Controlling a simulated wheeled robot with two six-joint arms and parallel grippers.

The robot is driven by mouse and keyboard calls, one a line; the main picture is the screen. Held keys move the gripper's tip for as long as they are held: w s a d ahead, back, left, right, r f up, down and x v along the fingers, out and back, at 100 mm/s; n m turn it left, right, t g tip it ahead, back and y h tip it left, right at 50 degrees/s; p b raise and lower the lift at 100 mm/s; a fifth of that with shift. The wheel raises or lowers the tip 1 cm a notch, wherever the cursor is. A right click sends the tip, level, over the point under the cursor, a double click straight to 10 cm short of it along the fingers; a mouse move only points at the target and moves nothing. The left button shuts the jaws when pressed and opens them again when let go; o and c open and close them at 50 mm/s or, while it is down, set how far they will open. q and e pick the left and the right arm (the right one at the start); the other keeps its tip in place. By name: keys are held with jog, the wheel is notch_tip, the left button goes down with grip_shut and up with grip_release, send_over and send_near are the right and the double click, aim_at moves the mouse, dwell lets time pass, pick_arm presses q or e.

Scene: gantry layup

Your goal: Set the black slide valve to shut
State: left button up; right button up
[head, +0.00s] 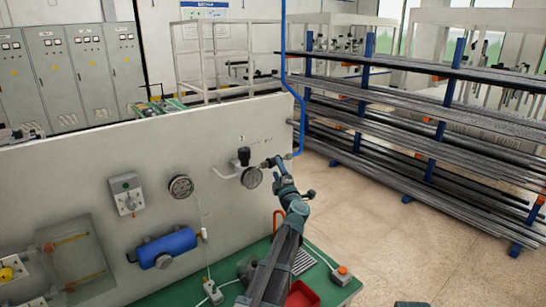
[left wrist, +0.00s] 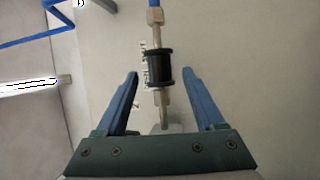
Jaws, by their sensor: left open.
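The black slide valve (left wrist: 160,68) is a black ribbed sleeve on a metal pipe, with a blue tube (left wrist: 156,4) joined at its far end. In the left wrist view it lies between the spread finger tips of my left gripper (left wrist: 160,74), with a gap on each side. My left gripper is open and appears empty. In the head view my left gripper (head: 274,164) is at the wall panel, at the end of the pipe fitting, and largely hides the valve. Small lettering beside the sleeve is too small to read. My right gripper is not in view.
The pale panel (head: 80,165) also carries a round gauge (head: 252,178), a black-knobbed regulator (head: 244,156), another gauge (head: 181,187) and a blue cylinder (head: 167,246). A red bin (head: 301,296) and a small box with an orange top (head: 341,274) are on the green bench. Open floor lies right.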

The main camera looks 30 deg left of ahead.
pick_arm(q)
jog(key=p+x, duration=0.1)
jog(key=x, duration=0.7)
jog(key=shift+c, duration=0.3)
grip_shut()
dwell(1.0)
